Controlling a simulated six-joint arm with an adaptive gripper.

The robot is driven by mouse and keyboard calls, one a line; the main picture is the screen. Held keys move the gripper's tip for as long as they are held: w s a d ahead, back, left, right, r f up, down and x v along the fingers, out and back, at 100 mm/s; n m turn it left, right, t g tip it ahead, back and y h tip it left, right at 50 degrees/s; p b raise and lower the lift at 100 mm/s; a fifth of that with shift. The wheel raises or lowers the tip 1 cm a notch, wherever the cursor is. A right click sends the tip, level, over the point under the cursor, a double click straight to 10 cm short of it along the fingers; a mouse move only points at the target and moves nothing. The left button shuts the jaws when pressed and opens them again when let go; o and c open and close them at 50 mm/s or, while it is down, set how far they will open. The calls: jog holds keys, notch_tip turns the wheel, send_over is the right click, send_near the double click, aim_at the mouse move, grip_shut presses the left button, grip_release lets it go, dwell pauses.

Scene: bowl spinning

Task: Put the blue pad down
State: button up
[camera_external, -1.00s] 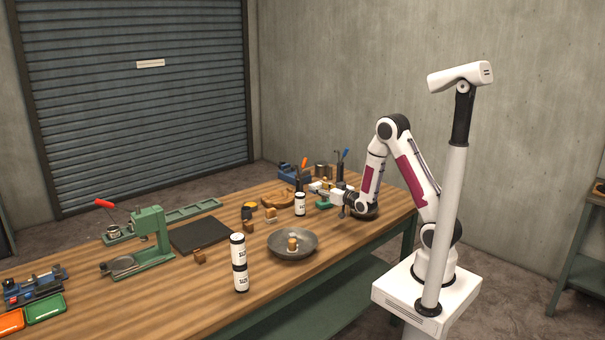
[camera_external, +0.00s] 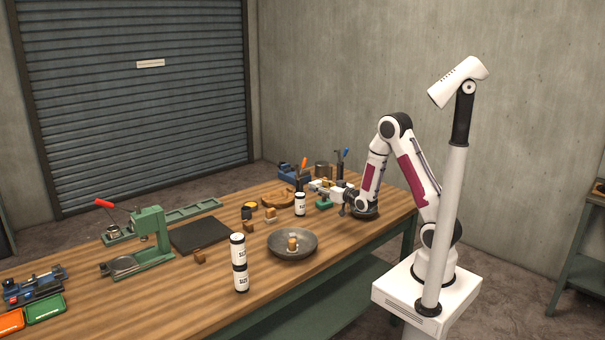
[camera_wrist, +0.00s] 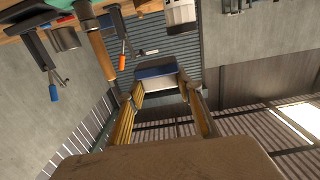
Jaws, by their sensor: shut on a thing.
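My gripper (camera_external: 337,193) is low over the far right part of the workbench, beside the white canister and the tool holders. In the wrist view its two yellowish fingers (camera_wrist: 163,108) reach towards a small block with a blue top and a pale side, which looks like the blue pad (camera_wrist: 157,71). The pad sits between the fingertips, and the gripper is shut on it. In the external view the pad is too small to make out clearly. Whether it touches anything below cannot be told.
A white canister (camera_external: 300,204) stands left of my gripper. A metal bowl (camera_external: 292,244) holding a small wooden piece is nearer. Two stacked canisters (camera_external: 239,262), a dark mat (camera_external: 201,235) and a green press (camera_external: 150,238) stand further left. Bare wood lies at the front.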

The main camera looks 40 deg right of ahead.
notch_tip(320, 180, up, 17)
jog(key=w+a+r, duration=0.3)
jog(key=a, duration=0.8)
jog(key=w+a+r+y, duration=0.1)
jog(key=w+a+r, duration=0.15)
jog(key=a, duration=0.85)
jog(key=w+a+r, duration=0.2)
jog(key=a+r, duration=0.2)
jog(key=a, duration=0.7)
jog(key=s+a+f, duration=0.1)
jog(key=s+a, duration=0.3)
jog(key=a, duration=0.5)
jog(key=s+a+f+n, duration=0.1)
jog(key=s+a, duration=0.4)
jog(key=a, duration=0.3)
jog(key=s+a+f, duration=0.2)
jog(key=s+a, duration=0.2)
jog(key=a, duration=0.5)
jog(key=s+a+f+n+y, duration=0.1)
jog(key=s+a+f, duration=0.2)
jog(key=s+a, duration=0.4)
jog(key=s+a+f+y, duration=0.1)
jog(key=s+a+f, duration=0.2)
jog(key=s+a, duration=0.35)
notch_tip(320, 180, down, 20)
jog(key=s+d, duration=0.1)
jog(key=shift+s+d+r, duration=0.15)
jog(key=shift+s+d, duration=0.05)
jog(key=shift+d, duration=0.2)
jog(key=shift+f, duration=2.5)
